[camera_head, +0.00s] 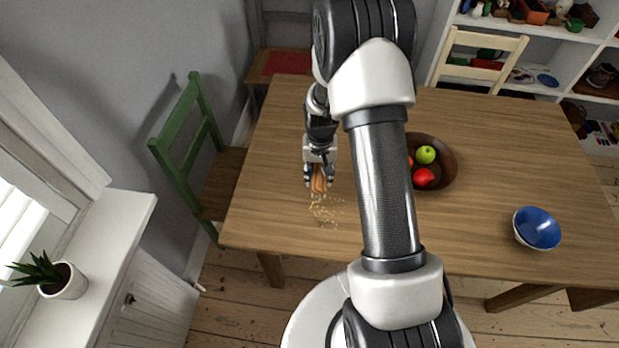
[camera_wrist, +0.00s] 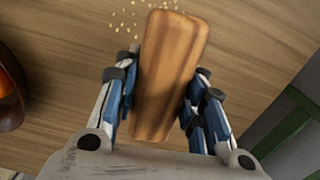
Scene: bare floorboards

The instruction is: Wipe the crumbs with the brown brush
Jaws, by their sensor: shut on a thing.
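The brown brush (camera_wrist: 167,75) is a wooden block with rounded ends, held between the two fingers of my gripper (camera_wrist: 165,105) in the wrist view. In the head view my gripper (camera_head: 319,178) is over the left part of the table, shut on the brush (camera_head: 319,184). The crumbs (camera_head: 324,211) are small pale bits scattered on the wood just in front of the brush, toward the near table edge. A few crumbs (camera_wrist: 125,22) also show beside the brush's far end in the wrist view. Whether the brush touches the table is unclear.
The wooden table (camera_head: 480,150) carries a dark fruit bowl (camera_head: 446,170) with apples, partly behind my arm, and a blue bowl (camera_head: 537,229) at right. A green chair (camera_head: 195,150) stands at the table's left side, a cream chair (camera_head: 485,65) behind it. The table is clear around the crumbs.

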